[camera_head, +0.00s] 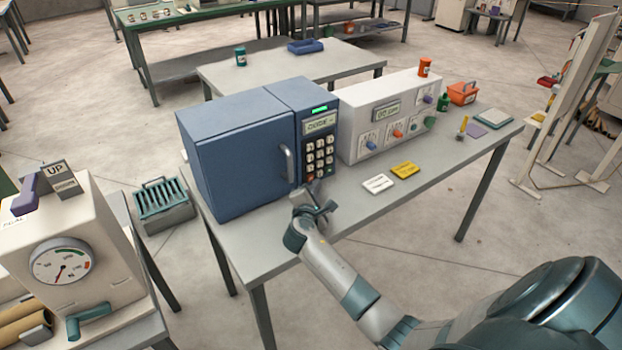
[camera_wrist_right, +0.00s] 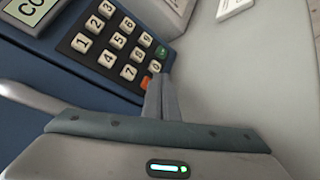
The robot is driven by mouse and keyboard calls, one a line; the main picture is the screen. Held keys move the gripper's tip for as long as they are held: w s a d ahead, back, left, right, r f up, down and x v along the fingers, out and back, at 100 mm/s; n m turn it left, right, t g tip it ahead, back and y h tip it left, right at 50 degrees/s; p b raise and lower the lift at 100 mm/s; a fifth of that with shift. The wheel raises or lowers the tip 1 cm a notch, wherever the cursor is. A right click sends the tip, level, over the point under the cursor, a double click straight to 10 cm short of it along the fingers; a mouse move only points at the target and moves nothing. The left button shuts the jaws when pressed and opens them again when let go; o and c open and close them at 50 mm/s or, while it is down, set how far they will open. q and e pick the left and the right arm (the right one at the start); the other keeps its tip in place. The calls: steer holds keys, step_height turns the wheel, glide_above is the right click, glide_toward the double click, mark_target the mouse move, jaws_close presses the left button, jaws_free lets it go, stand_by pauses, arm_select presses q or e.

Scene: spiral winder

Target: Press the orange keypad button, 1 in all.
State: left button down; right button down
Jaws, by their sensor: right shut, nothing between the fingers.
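The blue cabinet (camera_head: 245,155) stands on the grey table with a keypad panel (camera_head: 318,150) on its right part. Below a small display (camera_head: 320,123) are rows of pale number keys. The orange keypad button (camera_wrist_right: 146,82) is in the bottom row in the right wrist view, left of the 0 key. My right gripper (camera_wrist_right: 160,84) is shut and empty, its fingertips close beside the orange button and the 0 key; I cannot tell whether they touch. In the head view my right gripper (camera_head: 317,190) is just below the keypad. My left gripper is not in view.
A cabinet handle (camera_head: 287,162) sticks out left of the keypad. A white box with coloured knobs (camera_head: 385,120) stands to the right. The table front is mostly clear.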

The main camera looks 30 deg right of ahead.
steer(key=shift+s, duration=0.1)
steer(key=shift+s+r+p, duration=0.1)
steer(key=shift+s+p, duration=0.7)
steer(key=shift+s, duration=0.4)
steer(key=shift+s+p, duration=0.55)
steer(key=shift+s, duration=0.7)
steer(key=shift+a+f, duration=0.1)
steer(key=shift+f, duration=0.1)
